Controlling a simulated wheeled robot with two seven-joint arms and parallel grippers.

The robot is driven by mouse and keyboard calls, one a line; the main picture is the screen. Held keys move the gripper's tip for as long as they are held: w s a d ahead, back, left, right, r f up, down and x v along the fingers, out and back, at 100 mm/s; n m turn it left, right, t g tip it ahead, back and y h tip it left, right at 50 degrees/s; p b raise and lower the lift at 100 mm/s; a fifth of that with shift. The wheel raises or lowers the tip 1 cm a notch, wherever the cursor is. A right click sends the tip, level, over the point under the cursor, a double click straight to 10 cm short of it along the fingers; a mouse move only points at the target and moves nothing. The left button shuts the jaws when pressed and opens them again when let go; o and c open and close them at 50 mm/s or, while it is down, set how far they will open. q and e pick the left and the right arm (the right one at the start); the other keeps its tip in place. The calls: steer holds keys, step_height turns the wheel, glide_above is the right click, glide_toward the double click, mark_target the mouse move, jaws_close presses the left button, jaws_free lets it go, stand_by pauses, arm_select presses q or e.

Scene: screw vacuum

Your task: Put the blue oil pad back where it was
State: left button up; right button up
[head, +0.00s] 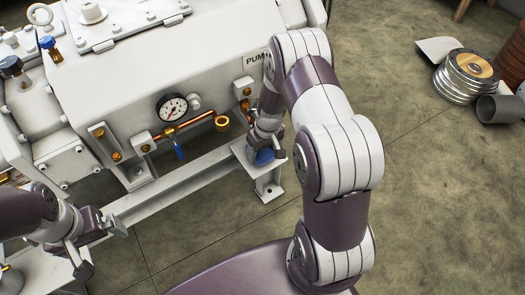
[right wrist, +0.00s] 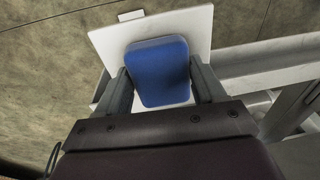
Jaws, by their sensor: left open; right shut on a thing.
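The blue oil pad (right wrist: 158,72) lies between the two fingers of my right gripper (right wrist: 162,85) in the right wrist view. The gripper is shut on it, one finger at each side. The pad is over a white plate (right wrist: 110,42), whose edges show around it; I cannot tell whether the pad touches the plate. In the head view a bit of the blue pad (head: 264,157) shows below my right gripper (head: 266,148), at the small white stand (head: 270,183) at the end of the rail. My left gripper (head: 98,246) is open and empty at the lower left.
The white pump housing (head: 190,80) with a gauge (head: 172,108), copper pipe and blue-handled valve (head: 179,150) stands behind the rail (head: 185,182). Metal rings (head: 468,76) and a grey cylinder (head: 499,108) lie on the floor at the right. Floor between is clear.

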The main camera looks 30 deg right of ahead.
mark_target(267, 153)
steer(key=shift+r, duration=0.1)
steer(key=o, duration=0.9)
steer(key=shift+o, duration=0.2)
step_height(267, 153, up, 12)
steer(key=s+p, duration=0.1)
steer(key=p, duration=0.4)
steer(key=s+a+r+h, duration=0.1)
steer(key=s+a+r, duration=0.7)
steer(key=s, duration=0.4)
steer(key=shift+s+a+r+m+b, duration=0.2)
steer(key=shift+s+r+m+b, duration=0.1)
steer(key=shift+r, duration=0.6)
steer(key=shift+r, duration=0.1)
step_height(267, 153, up, 25)
steer(key=p, duration=2.5)
